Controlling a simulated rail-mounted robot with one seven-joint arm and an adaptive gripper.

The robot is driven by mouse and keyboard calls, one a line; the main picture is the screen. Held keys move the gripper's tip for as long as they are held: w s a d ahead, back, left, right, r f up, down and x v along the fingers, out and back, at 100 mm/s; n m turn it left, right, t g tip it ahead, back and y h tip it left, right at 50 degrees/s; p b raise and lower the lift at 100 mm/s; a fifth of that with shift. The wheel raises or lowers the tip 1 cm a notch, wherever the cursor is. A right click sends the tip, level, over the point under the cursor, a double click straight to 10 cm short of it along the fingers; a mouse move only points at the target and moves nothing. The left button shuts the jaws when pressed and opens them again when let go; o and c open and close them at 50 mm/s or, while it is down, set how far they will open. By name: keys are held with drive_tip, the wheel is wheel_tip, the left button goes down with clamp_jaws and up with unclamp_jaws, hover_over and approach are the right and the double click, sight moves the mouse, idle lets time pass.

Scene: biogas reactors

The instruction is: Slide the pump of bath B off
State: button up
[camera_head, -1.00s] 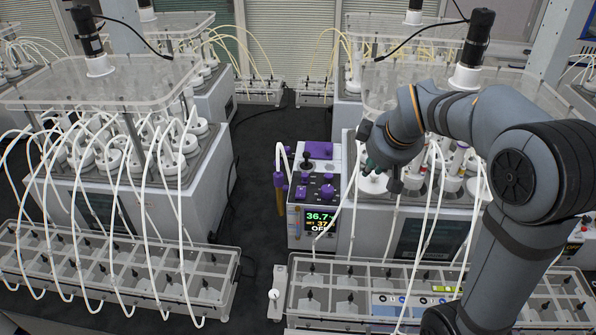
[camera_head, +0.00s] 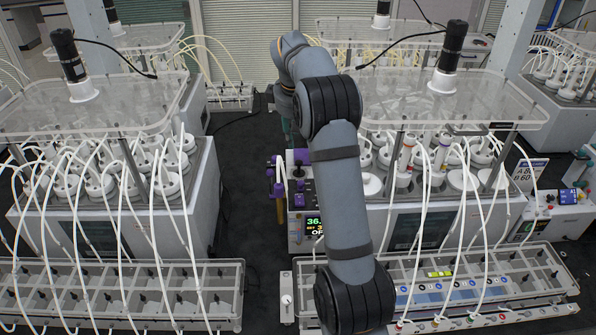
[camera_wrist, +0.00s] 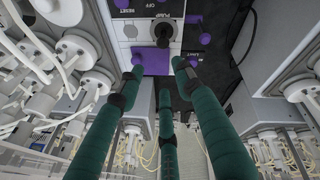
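A heating controller (camera_head: 300,215) with purple knobs and a lit display stands at the left end of the right-hand bath (camera_head: 385,215). My forearm partly covers it in the head view. In the wrist view its white panel carries a round black knob (camera_wrist: 163,32) with small lettering that includes OFF; its exact setting cannot be told. A flat purple block (camera_wrist: 152,62) is just below the knob. My gripper (camera_wrist: 157,72) has its teal fingers spread, with nothing between them; the fingertips are near the purple block. In the head view the gripper is mostly hidden behind my arm.
The left bath (camera_head: 120,215) bears many white tubes. Clear trays (camera_head: 225,290) stand in front of the baths. A dark gap (camera_head: 245,170) runs between the baths. A clear shelf with a black stirrer motor (camera_head: 453,45) hangs over the right bath. A sign (camera_head: 523,175) stands at right.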

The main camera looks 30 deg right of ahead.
sight(301, 182)
drive_tip(key=s+a+g+y, duration=0.2)
drive_tip(key=s+g, duration=0.1)
drive_tip(key=s, duration=0.3)
drive_tip(key=shift+n, duration=0.3)
drive_tip(key=f+b, duration=0.1)
drive_tip(key=f, duration=0.1)
drive_tip(key=f+b, duration=0.1)
drive_tip(key=f, duration=0.2)
drive_tip(key=f+b, duration=0.1)
drive_tip(key=f, duration=0.2)
drive_tip(key=shift+s+a+f+b, duration=0.1)
drive_tip(key=shift+a+b, duration=0.15)
drive_tip(key=shift+b, duration=0.15)
drive_tip(key=shift+d+f, duration=0.1)
drive_tip(key=shift+f, duration=0.5)
drive_tip(key=shift+c, duration=1.4)
clamp_jaws()
